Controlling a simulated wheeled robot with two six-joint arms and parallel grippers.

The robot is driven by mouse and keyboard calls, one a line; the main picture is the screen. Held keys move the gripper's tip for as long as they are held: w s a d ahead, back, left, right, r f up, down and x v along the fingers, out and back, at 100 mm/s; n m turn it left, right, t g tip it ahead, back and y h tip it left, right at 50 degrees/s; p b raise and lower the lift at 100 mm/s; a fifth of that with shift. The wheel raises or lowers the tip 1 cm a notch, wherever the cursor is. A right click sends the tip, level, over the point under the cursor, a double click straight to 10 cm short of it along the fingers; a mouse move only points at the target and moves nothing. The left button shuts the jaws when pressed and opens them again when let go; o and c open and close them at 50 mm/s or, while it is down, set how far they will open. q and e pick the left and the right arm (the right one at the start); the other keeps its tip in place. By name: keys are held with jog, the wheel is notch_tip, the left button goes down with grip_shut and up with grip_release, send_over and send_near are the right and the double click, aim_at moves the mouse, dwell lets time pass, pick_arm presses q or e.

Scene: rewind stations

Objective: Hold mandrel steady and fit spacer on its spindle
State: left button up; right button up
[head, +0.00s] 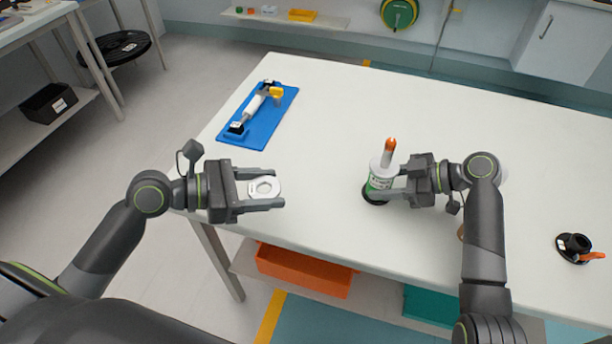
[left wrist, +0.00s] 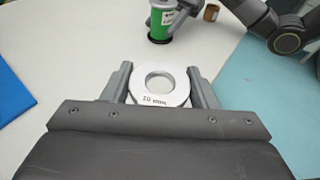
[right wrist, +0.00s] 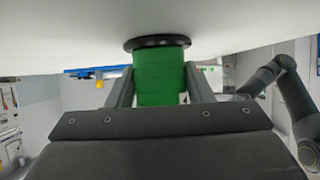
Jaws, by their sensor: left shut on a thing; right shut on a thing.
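The mandrel (head: 381,178) stands upright on the white table, a green and white cylinder on a black base with an orange-tipped spindle (head: 389,150) on top. My right gripper (head: 384,195) is shut on its body; the right wrist view shows the green body (right wrist: 160,78) between the fingers. The spacer (head: 265,187) is a white ring with a round hole, marked "20 mm" in the left wrist view (left wrist: 160,99). My left gripper (head: 278,189) is shut on it and holds it flat, to the left of the mandrel and apart from it.
A blue tray (head: 281,113) with a white and yellow tool lies at the table's back left. A black round part with an orange lever (head: 575,248) sits at the right. An orange bin (head: 303,268) is below the table. The table between spacer and mandrel is clear.

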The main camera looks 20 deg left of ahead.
pick_arm(q)
jog(key=w+d+r, duration=0.2)
jog(key=w+d, duration=0.1)
jog(key=w, duration=0.3)
notch_tip(320, 180, up, 10)
jog(key=m+g+h, duration=0.2)
jog(key=m+g, duration=0.3)
jog(key=g, duration=0.1)
send_over(381, 160)
jog(key=shift+d, duration=0.2)
jog(key=shift+d+r+h, duration=0.25)
jog(key=shift+d+h, duration=0.05)
jog(key=shift+d, duration=0.05)
jog(key=shift+f, duration=2.9)
jog(key=shift+f, duration=3.55)
